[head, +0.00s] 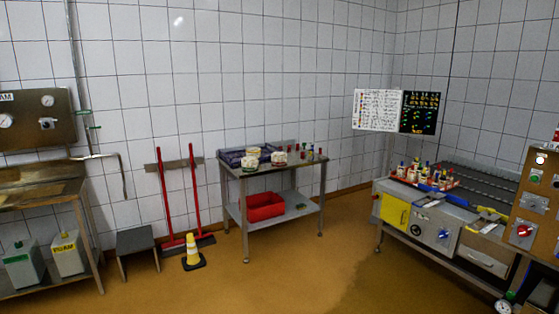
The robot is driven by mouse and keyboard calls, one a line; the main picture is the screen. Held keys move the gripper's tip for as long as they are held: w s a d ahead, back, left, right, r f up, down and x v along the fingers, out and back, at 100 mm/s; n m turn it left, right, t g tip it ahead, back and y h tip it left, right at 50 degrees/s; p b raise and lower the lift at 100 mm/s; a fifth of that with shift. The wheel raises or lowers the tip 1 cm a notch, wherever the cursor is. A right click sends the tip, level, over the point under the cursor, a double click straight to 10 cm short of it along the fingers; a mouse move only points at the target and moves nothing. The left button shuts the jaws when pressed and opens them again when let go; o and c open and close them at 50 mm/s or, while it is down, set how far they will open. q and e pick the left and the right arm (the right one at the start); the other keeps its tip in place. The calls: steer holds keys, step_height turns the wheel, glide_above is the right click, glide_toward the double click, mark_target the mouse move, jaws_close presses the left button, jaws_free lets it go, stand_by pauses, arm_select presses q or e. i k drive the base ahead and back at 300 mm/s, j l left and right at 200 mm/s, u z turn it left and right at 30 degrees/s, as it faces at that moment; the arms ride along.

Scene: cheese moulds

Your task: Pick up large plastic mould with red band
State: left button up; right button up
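Small whitish tub-like items sit on the metal trolley table (285,168) against the back wall. One whitish tub (279,158) stands at the middle of its top and seems to carry some reddish marking. Another whitish tub (250,162) stands left of it, by a dark purple-blue crate or cloth (231,157). They are too small and far away to tell which, if any, is the large plastic mould with a red band. Neither of my grippers is in view.
A red bin (265,207) sits on the trolley's lower shelf. A metal workbench (430,232) with a tray of small items is at right. The central floor is clear.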

mark_target(277, 158)
steer(key=i, duration=2.1)
steer(key=i+l, duration=0.1)
steer(key=i, duration=2)
steer(key=j+u, duration=0.05)
steer(key=j, duration=0.1)
